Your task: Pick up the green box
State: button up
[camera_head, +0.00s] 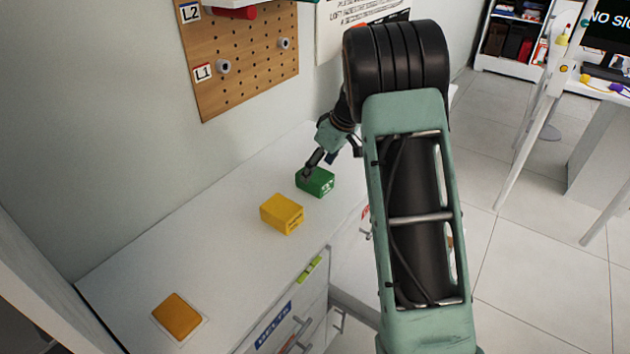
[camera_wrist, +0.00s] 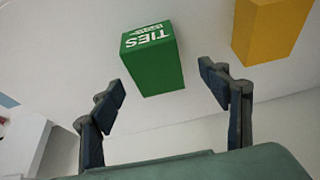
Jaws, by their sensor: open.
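The green box (camera_head: 316,182) stands on the white cabinet top, near its far end, in the head view. In the wrist view the green box (camera_wrist: 153,62) shows white lettering reading "TIES" and lies just beyond the fingertips, between their lines. My gripper (camera_head: 331,165) is above and beside the green box in the head view, with one finger overlapping the box's far left edge. I cannot tell whether a finger touches the box.
A yellow box (camera_head: 282,213) stands close to the green box, on its near left side; it also shows in the wrist view (camera_wrist: 270,30). An orange pad (camera_head: 178,316) lies at the cabinet's near end. A pegboard (camera_head: 240,58) is on the wall behind. The cabinet top (camera_head: 190,250) between is clear.

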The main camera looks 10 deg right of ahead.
aim_at(316, 174)
jog(key=x, duration=0.4)
jog(key=shift+w+d+f, duration=0.15)
jog(key=shift+w, duration=0.05)
jog(key=shift+f+b, duration=0.2)
jog(key=shift+b, duration=0.3)
dwell(0.3)
jog(key=shift+c, duration=0.3)
jog(key=c, duration=1.3)
